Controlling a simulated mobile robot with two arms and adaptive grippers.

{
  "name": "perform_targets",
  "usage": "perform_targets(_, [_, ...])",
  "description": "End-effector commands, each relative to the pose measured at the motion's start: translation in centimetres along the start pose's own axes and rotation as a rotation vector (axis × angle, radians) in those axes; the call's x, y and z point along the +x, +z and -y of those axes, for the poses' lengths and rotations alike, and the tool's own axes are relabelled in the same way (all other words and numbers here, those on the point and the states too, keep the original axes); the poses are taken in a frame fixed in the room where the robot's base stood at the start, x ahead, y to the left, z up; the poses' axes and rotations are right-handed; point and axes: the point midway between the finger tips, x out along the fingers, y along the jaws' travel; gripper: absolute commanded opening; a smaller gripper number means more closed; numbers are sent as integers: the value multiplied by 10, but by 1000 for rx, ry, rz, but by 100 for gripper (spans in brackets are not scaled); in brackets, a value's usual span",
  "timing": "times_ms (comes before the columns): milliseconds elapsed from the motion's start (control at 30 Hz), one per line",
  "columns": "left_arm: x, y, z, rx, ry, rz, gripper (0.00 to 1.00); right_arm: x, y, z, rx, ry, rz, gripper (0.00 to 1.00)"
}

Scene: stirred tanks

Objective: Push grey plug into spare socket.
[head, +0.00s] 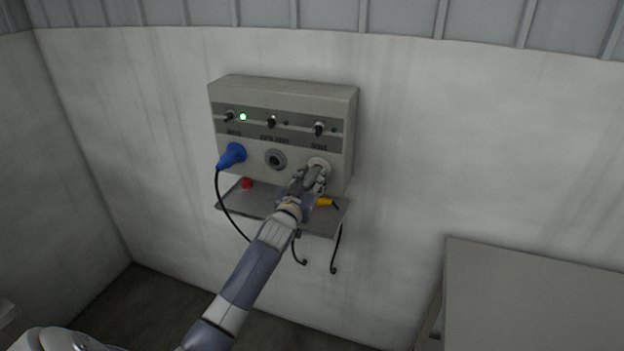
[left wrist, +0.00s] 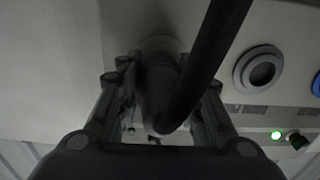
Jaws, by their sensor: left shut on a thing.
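My left gripper (head: 312,178) is at the right-hand socket (head: 319,162) of the grey wall box (head: 285,92). It is shut on the grey plug, which it mostly hides in the head view. In the left wrist view the gripper (left wrist: 168,95) has a finger on each side of the grey plug (left wrist: 160,80), and a dark cable curves off it. The plug's front lies at the socket; how deep it sits I cannot tell. The middle socket (head: 275,159) is empty and also shows in the left wrist view (left wrist: 259,69). The panel labels are too small to read.
A blue plug (head: 232,156) with a black cable sits in the left socket. A shelf (head: 262,203) under the box carries a red item (head: 247,183) and a yellow one (head: 324,201). Three knobs and a lit green lamp (head: 243,117) line the box. A grey table (head: 535,300) stands at right.

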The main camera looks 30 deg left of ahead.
Motion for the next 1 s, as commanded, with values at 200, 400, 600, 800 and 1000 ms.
perform_targets(200, [0,-1,0,-1,0,-1,0,-2,0,0,0,0,0,40])
perform_targets(400, [0,-1,0,0,0,-1,0,-2,0,0,0,-1,0,40])
perform_targets(600, [0,-1,0,0,0,-1,0,-2,-1,3,1,-3,-1,40])
perform_targets(800, [0,-2,0,-1,0,-1,0,-5,-2,6,1,-7,-1,40])
perform_targets(1000, [0,-1,0,0,0,-1,0,-5,-2,6,1,-8,-1,40])
